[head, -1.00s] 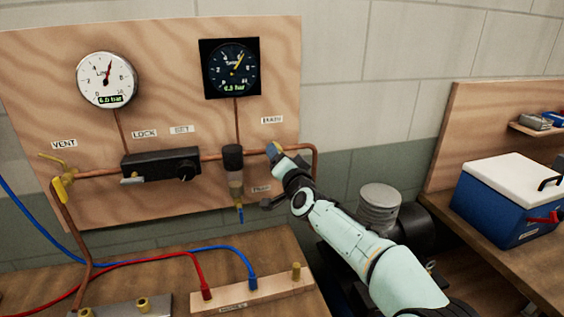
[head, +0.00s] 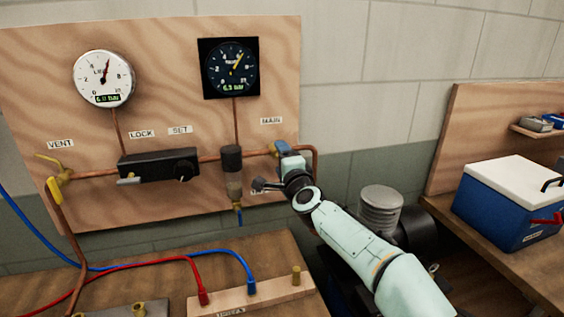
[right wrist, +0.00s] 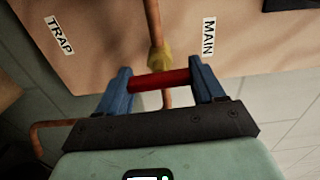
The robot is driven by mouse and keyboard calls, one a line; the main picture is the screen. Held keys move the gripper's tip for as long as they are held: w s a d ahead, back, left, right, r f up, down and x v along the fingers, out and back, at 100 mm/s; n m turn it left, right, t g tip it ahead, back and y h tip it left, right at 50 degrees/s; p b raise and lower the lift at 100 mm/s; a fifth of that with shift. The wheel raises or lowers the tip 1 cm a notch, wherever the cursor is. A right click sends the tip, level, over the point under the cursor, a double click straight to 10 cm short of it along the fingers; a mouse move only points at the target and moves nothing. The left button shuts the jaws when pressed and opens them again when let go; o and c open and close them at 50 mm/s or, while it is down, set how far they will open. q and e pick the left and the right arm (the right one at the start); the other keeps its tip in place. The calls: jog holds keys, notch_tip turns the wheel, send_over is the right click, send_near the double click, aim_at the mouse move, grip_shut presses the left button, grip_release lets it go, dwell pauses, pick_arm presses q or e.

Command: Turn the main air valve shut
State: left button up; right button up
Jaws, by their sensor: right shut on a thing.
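The main air valve has a brass body (right wrist: 159,57) on a copper pipe and a red handle (right wrist: 160,80), seen in the right wrist view. The handle lies crosswise to the pipe there. My right gripper (right wrist: 162,82) is shut on the red handle, with one blue finger at each end of it. In the head view my right gripper (head: 279,149) is at the pipe below the MAIN label (head: 271,121), and it hides the handle. My left gripper is not in view.
A white gauge (head: 104,78) and a dark gauge (head: 231,67) hang on the wooden panel. The black regulator (head: 160,165) and the water trap (head: 232,160) sit left of my gripper. A yellow vent valve (head: 56,185) is at far left. A blue cooler (head: 510,205) stands at right.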

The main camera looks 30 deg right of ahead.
jog(key=shift+d+r+m, duration=0.1)
jog(key=shift+m, duration=0.3)
jog(key=o, duration=1)
jog(key=shift+o, duration=0.2)
jog(key=shift+s, duration=0.15)
jog(key=shift+s, duration=0.3)
jog(key=b+v, duration=0.1)
jog(key=v, duration=1.1)
jog(key=shift+s+a, duration=0.2)
jog(key=shift+s, duration=0.05)
